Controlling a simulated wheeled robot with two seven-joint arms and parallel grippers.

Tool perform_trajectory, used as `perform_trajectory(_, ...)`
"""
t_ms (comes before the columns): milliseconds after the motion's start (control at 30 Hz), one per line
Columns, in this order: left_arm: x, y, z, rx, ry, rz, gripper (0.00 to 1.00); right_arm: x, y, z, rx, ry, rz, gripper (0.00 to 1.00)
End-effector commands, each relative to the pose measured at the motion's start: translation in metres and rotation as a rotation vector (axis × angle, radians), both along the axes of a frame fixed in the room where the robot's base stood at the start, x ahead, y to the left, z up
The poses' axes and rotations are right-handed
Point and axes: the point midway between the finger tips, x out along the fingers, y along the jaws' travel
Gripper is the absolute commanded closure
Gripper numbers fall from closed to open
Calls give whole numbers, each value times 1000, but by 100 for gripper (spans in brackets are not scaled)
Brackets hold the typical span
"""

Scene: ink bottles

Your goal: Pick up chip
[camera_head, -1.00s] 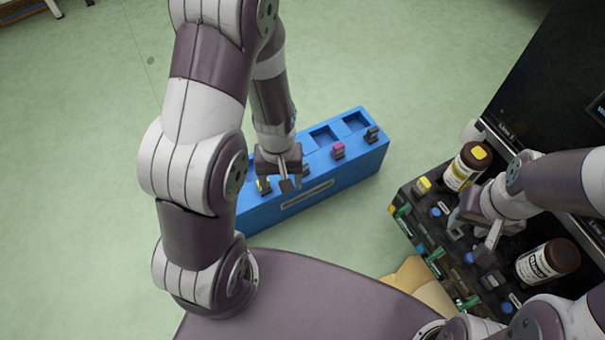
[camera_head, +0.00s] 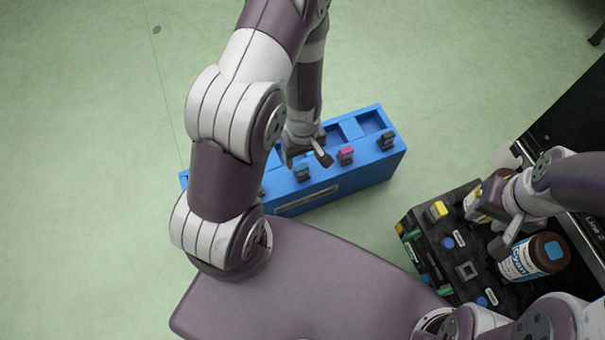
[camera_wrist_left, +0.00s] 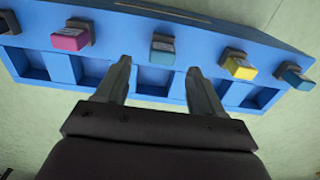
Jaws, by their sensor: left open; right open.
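Chips stand in a row on a blue box (camera_head: 340,190). In the head view I see a black chip (camera_head: 386,140), a magenta chip (camera_head: 346,155) and a grey-blue chip (camera_head: 301,172). The left wrist view also shows a yellow chip (camera_wrist_left: 238,67) and a teal chip (camera_wrist_left: 295,77); my left arm largely hides that end in the head view. My left gripper (camera_head: 308,156) is open and empty above the box; its fingers (camera_wrist_left: 158,68) flank the grey-blue chip (camera_wrist_left: 163,48) in the wrist view, apart from it. My right gripper (camera_head: 508,222) is open near the bottles.
The blue box has square recesses (camera_head: 371,122) beside the chips. At the right, a black tray (camera_head: 425,218) carries small coloured parts, a brown bottle with a cyan label (camera_head: 520,262) and a partly hidden yellow-labelled bottle (camera_head: 475,198). Open green floor (camera_head: 100,200) lies left.

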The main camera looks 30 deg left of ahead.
Motion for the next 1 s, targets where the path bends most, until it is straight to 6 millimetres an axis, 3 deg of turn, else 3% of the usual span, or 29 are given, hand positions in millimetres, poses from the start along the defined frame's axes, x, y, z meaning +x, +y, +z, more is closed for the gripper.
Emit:
perform_trajectory(33, 0, 0, -14, 0, -1, 0, 32, 0, 0, -14, 0, -1, 0, 57)
perform_trajectory(167, 0, 1, -26, 0, -1, 2, 32, 0, 0, -28, 0, -1, 0, 57)
perform_trajectory(333, -2, 3, -60, 0, -1, 1, 32, 0, 0, -65, 0, -1, 0, 57)
perform_trajectory(600, -1, 3, -59, 0, -1, 0, 32, 0, 0, -64, 0, -2, 0, 57)
perform_trajectory(767, -2, 3, -59, 0, -1, 0, 84, 0, 0, -64, 0, -1, 0, 57)
perform_trajectory(1000, -2, 3, -59, 0, -1, 0, 88, 0, 0, -64, 0, -1, 0, 57)
